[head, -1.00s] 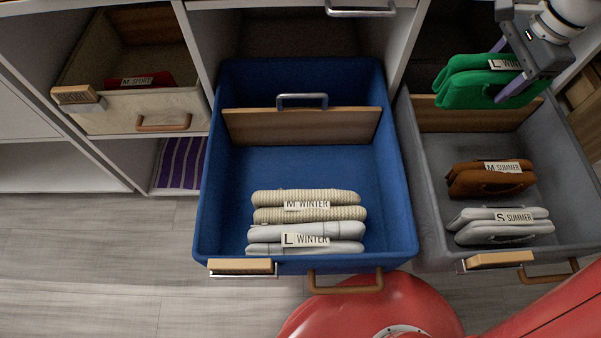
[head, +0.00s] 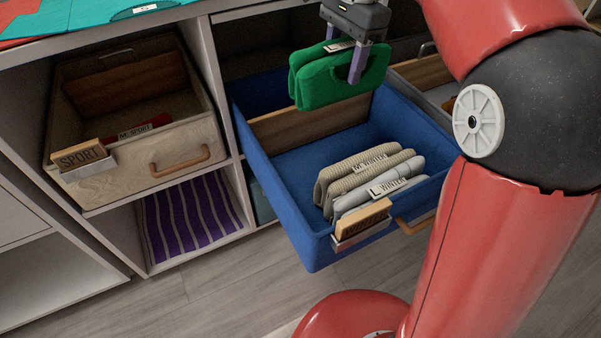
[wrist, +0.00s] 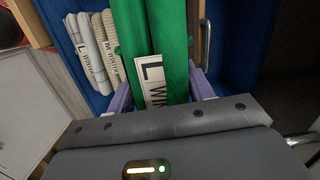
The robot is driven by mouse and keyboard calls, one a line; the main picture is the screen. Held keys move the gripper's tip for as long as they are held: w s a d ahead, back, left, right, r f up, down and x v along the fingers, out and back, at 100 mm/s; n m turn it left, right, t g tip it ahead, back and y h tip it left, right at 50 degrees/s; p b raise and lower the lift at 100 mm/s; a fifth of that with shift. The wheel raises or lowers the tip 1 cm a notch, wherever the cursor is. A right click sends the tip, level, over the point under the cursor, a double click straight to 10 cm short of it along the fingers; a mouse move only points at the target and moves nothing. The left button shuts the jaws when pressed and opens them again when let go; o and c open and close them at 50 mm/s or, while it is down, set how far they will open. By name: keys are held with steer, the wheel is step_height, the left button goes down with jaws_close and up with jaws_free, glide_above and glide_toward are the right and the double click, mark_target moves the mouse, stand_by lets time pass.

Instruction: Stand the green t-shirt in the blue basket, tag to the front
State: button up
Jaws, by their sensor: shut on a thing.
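My gripper (head: 355,55) is shut on the folded green t-shirt (head: 325,88) and holds it above the blue basket (head: 283,205). In the wrist view the green t-shirt (wrist: 130,45) sits between the purple fingers, with its white tag (wrist: 154,85) reading "L WIN..."; the rest of the tag is cut off. The blue basket is pulled out. In its front part stand a beige knitted garment (head: 345,178) tagged "M WINTER" and a light grey garment (head: 360,198) tagged "L WINTER". A wooden divider (head: 285,125) stands behind them, partly hidden by the t-shirt.
A beige basket labelled "SPORT" (head: 185,143) is at the left, holding a red item. A purple striped cloth (head: 190,218) lies in the cubby below. A grey basket (head: 437,92) is partly hidden behind my arm. Blue floor shows between divider and beige garment.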

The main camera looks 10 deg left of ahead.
mark_target(346, 94)
step_height(346, 94, down, 20)
steer(key=b, duration=0.4)
steer(key=shift+r+b, duration=0.15)
steer(key=shift+b, duration=0.2)
steer(key=o, duration=1.2)
steer(key=shift+o, duration=0.2)
steer(key=r+p, duration=0.1)
steer(key=r, duration=0.3)
steer(key=r+p, duration=0.1)
steer(key=r, duration=0.3)
steer(key=d+r+p, duration=0.1)
steer(key=r, duration=0.3)
steer(key=shift+w+d, duration=0.1)
steer(key=shift+w, duration=0.25)
steer(key=shift+s, duration=0.1)
